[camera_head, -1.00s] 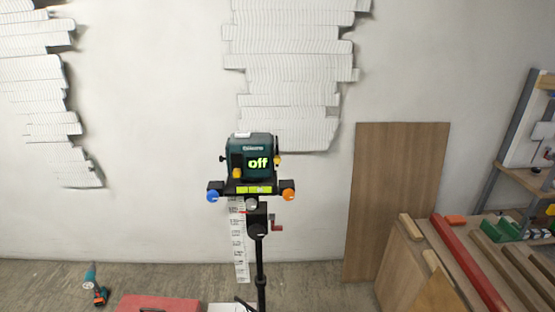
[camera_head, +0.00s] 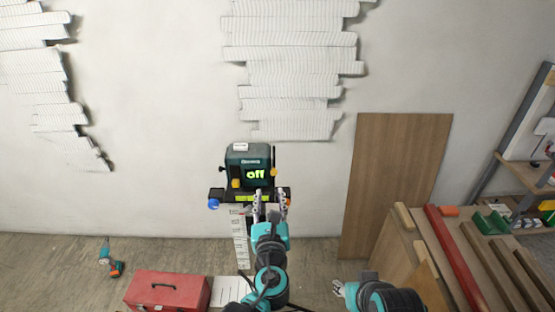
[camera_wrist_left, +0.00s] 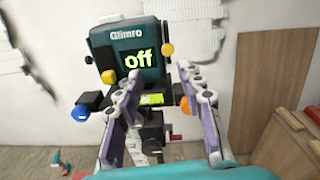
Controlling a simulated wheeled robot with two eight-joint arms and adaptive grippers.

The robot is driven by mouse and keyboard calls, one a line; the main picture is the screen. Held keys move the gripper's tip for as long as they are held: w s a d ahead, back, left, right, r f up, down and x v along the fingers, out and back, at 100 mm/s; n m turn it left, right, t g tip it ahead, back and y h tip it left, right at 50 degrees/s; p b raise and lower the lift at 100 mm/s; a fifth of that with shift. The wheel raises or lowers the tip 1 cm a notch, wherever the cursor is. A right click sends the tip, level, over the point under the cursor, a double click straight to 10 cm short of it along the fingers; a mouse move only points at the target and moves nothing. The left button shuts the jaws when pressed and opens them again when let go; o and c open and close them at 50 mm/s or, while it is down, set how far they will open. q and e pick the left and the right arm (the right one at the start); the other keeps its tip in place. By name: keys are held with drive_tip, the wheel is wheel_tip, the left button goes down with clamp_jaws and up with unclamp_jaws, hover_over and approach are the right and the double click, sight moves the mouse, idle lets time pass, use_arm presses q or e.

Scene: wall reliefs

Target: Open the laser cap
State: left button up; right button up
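The laser (camera_head: 250,160) is a dark teal box on a black tripod mount in front of the wall. Its display reads "off" in green. It also shows in the left wrist view (camera_wrist_left: 125,42), with one yellow knob (camera_wrist_left: 109,76) low on the left and another (camera_wrist_left: 167,48) at its right side. I cannot tell which part is the cap. My left gripper (camera_head: 270,195) is open and empty, its fingertips just in front of the mount, below the display. It also shows in the left wrist view (camera_wrist_left: 160,75). My right gripper (camera_head: 340,290) is low at the bottom, mostly hidden, away from the laser.
The mount has a blue knob (camera_head: 213,204) at its left end. A red toolbox (camera_head: 168,291) and a drill (camera_head: 110,262) are on the floor at left. A wooden panel (camera_head: 395,180) leans on the wall, and a bench with a red beam (camera_head: 455,255) stands at right.

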sight(274, 173)
use_arm(q)
drive_tip(key=shift+m, duration=0.7)
drive_tip(key=w, duration=0.5)
drive_tip(key=w+d+b, duration=0.1)
drive_tip(key=w, duration=0.1)
drive_tip(key=shift+w+d+r, duration=0.1)
drive_tip(key=shift+w+r, duration=0.2)
drive_tip(key=shift+w, duration=0.1)
